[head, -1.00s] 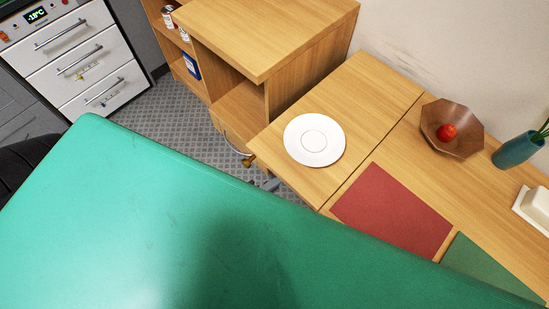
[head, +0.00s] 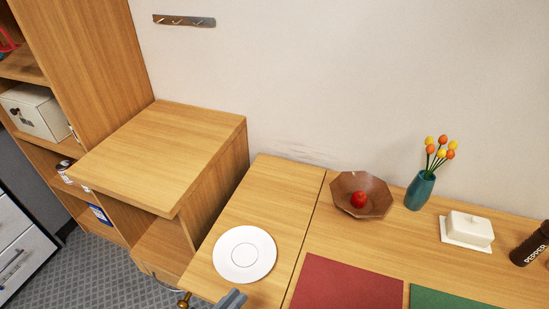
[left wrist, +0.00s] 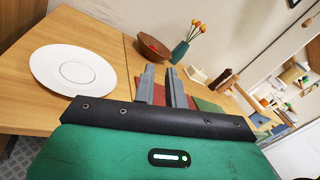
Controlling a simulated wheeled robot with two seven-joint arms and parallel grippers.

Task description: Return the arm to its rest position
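My left gripper (head: 232,299) shows only as grey fingertips at the bottom edge of the head view, just below the white plate (head: 244,254). In the left wrist view, the two grey fingers of my left gripper (left wrist: 162,84) stand apart with a narrow gap and nothing between them. The plate (left wrist: 74,70) lies flat on the table to their left, apart from them. Most of my left arm is out of the head view. My right gripper is in neither view.
The wooden table (head: 262,194) holds a brown bowl (head: 345,197) with a red apple (head: 358,200), a teal vase (head: 419,190) of flowers, a butter dish (head: 467,230), a pepper mill (head: 533,244), a red mat (head: 345,286) and a green mat (head: 445,301). A wooden cabinet (head: 160,145) stands left.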

